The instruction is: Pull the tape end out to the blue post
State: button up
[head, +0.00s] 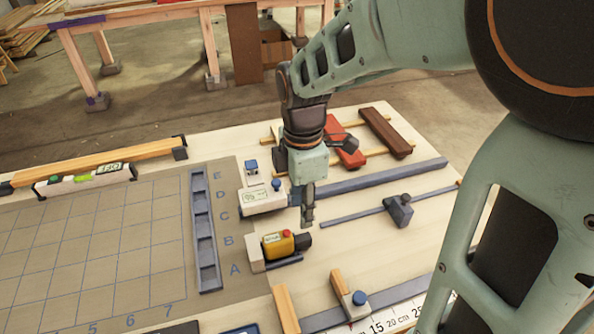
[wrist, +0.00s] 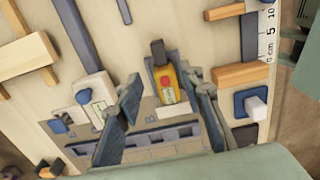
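A yellow tape measure with a red button (head: 278,245) lies beside the gridded mat; it also shows in the wrist view (wrist: 167,88). A dark piece (head: 303,241) sits at its right end, in the wrist view at its top (wrist: 157,52); I cannot tell whether this is the tape end. No drawn-out tape shows. Several blue pegs stand around: one on a pale block at the front (head: 360,298), one on a white block (head: 276,185). Which is the blue post is unclear. My gripper (head: 307,212) points down above the tape measure, fingers apart and empty in the wrist view (wrist: 163,84).
A slotted grey rack (head: 205,235) lies left of the tape measure. Grey rails and a sliding block (head: 398,210) lie to the right. Red and brown blocks (head: 385,132) are at the back. A printed scale (head: 390,320) runs along the front. Bare board lies between the rails.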

aim_at(301, 237)
notch_tip(301, 237, down, 10)
jog(key=shift+f+b, duration=0.1)
jog(key=shift+b, duration=0.5)
jog(key=shift+c, duration=0.5)
grip_shut()
